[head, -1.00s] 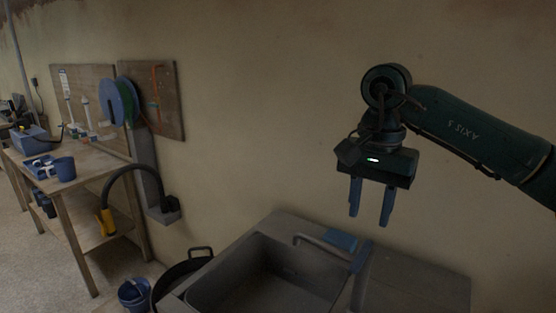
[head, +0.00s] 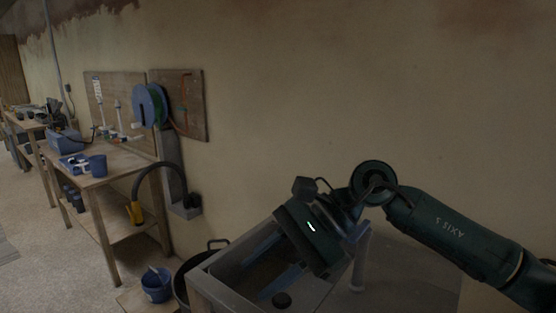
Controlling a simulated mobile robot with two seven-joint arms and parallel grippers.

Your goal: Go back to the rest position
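My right gripper (head: 254,280) comes in from the lower right on a dark green arm. It is tilted, and its two blue fingers point down and to the left. The fingers stand apart with nothing between them. In the picture they lie over the basin of a grey sink (head: 208,288); I cannot tell how far above or inside it they are. The gripper body hides part of the basin and rim. My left gripper is not in view.
A grey upright post (head: 360,262) stands close behind the gripper. A blue bucket (head: 156,285) and a dark tub (head: 182,291) are left of the sink. A wooden workbench (head: 125,167) and a hose reel (head: 150,105) are farther left. The plaster wall above the arm is bare.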

